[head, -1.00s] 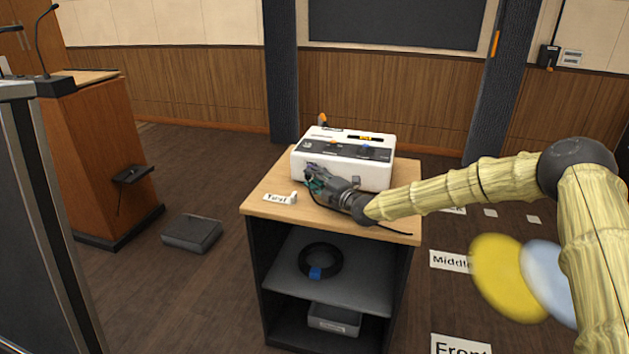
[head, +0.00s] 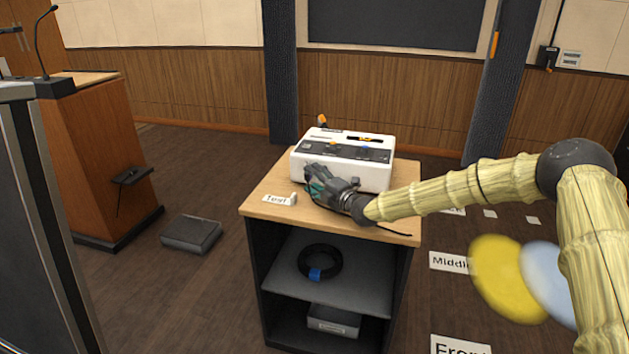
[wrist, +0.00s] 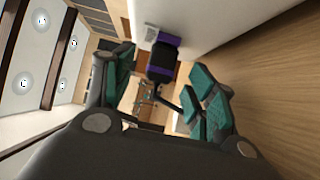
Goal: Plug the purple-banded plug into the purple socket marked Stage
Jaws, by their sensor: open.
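The white fader box (head: 345,150) stands on a wooden-topped cart, and its pale wall shows in the wrist view (wrist: 205,22). The dark plug with a purple band (wrist: 161,62) is against the box's side, with a dark cable running from it. More purple shows at its upper end, by a small pale label; I cannot read the label or tell how deep the plug sits. My gripper (wrist: 165,95) is open, its green-padded fingers on either side of the plug and cable, apart from the plug. In the head view my gripper (head: 312,184) hides the plug and socket.
A white "Test" label (head: 278,199) lies on the cart top (head: 262,187) left of my gripper. A black cable coil with a blue tie (head: 320,262) lies on the shelf below.

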